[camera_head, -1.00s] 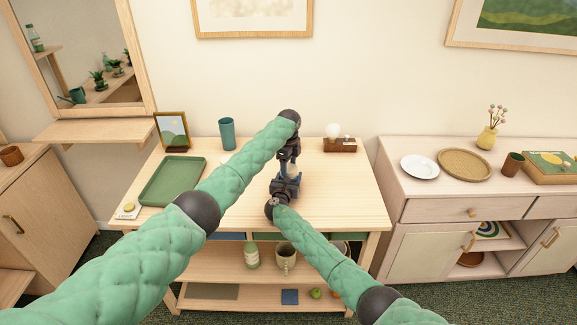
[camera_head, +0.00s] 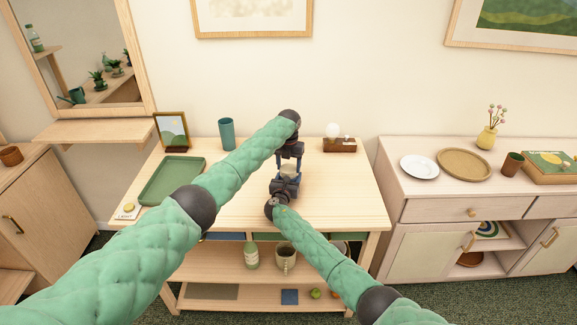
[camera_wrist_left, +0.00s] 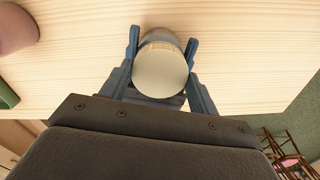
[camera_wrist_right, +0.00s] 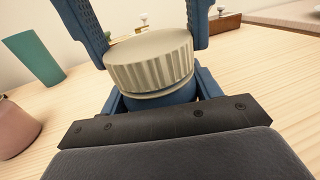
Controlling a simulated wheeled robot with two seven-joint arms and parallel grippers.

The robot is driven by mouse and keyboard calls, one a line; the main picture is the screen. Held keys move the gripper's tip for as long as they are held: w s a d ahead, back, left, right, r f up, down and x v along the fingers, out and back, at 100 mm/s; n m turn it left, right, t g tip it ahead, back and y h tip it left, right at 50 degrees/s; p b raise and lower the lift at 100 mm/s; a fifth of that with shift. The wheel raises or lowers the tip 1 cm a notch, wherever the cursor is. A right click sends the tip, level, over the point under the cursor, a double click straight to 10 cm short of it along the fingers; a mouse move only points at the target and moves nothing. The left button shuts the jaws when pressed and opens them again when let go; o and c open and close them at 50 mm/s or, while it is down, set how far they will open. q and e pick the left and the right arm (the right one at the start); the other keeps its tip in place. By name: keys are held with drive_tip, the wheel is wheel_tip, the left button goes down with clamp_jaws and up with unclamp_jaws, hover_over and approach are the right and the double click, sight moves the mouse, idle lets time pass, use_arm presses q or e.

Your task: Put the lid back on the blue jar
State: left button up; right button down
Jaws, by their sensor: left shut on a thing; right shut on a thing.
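The cream ribbed lid (camera_wrist_right: 150,62) is at the mouth of the blue jar (camera_wrist_right: 160,101) in the right wrist view, with a thin pale rim just under it. I cannot tell whether it is fully seated. The lid's round top also shows in the left wrist view (camera_wrist_left: 160,70). My left gripper (camera_head: 289,161) reaches down from above, its fingers shut on either side of the lid (camera_wrist_left: 161,52). My right gripper (camera_head: 286,181) is low at the front, shut around the jar body. In the head view the grippers hide most of the jar.
The wooden table (camera_head: 340,200) is clear to the right. A green tray (camera_head: 150,198), teal cup (camera_head: 227,134) and picture frame (camera_head: 172,131) stand to the left. A bulb on a wooden block (camera_head: 339,146) is at the back right. A pink cup (camera_wrist_right: 15,130) stands left of the jar.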

use_arm(q)
drive_tip(key=shift+w+a+m, duration=0.1)
drive_tip(key=shift+m, duration=0.2)
drive_tip(key=shift+r, duration=0.1)
drive_tip(key=o, duration=0.9)
drive_tip(key=shift+o, duration=0.2)
drive_tip(key=shift+r, duration=2.2)
drive_tip(key=shift+c, duration=0.4)
